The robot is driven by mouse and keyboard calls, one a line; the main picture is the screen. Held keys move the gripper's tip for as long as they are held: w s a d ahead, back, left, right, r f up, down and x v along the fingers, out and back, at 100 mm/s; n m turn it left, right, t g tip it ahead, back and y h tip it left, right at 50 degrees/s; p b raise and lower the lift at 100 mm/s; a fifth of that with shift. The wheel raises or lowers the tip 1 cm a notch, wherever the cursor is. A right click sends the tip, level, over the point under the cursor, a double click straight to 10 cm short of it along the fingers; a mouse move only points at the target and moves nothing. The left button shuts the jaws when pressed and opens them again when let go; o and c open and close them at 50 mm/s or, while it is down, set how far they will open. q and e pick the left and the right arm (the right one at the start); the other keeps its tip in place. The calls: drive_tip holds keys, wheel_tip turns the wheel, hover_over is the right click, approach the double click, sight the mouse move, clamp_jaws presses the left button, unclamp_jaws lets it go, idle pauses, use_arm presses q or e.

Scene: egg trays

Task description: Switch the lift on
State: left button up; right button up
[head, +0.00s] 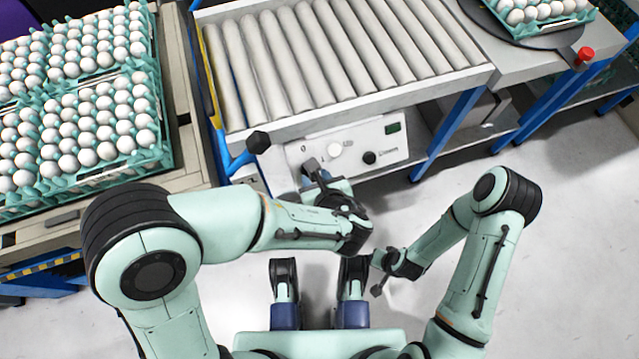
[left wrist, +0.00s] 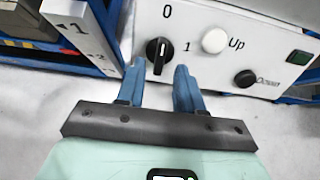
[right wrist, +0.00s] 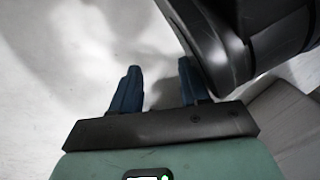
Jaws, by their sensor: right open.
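The white control panel (head: 385,145) is on the front of the roller conveyor. In the left wrist view its black rotary switch (left wrist: 157,53) has its white mark pointing up toward the label 0, with 1 to its right. My left gripper (left wrist: 160,70) is open. Its blue fingertips are on either side of the switch's lower part, with visible gaps; I cannot tell whether they touch it. My right gripper (right wrist: 158,66) is open and empty, low over the floor near my base.
Right of the switch are the white Up button (left wrist: 215,40), black Down button (left wrist: 246,78) and dark green indicator (left wrist: 298,57). A black knob (head: 258,142) on a blue lever stands left of the panel. Egg trays (head: 85,165) are at the left. A red button (head: 584,57) is at upper right.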

use_arm(q)
drive_tip(key=b+x, duration=0.2)
drive_tip(key=x, duration=0.2)
drive_tip(key=shift+w+a+f, duration=0.1)
drive_tip(key=shift+w+f, duration=0.05)
drive_tip(key=shift+f, duration=0.1)
use_arm(e)
drive_tip(key=s+f+g, duration=0.2)
drive_tip(key=s+f, duration=0.2)
drive_tip(key=s, duration=0.1)
drive_tip(key=shift+s+d, duration=0.4)
use_arm(q)
drive_tip(key=shift+a, duration=0.15)
drive_tip(key=c, duration=0.4)
drive_tip(key=shift+f, duration=0.1)
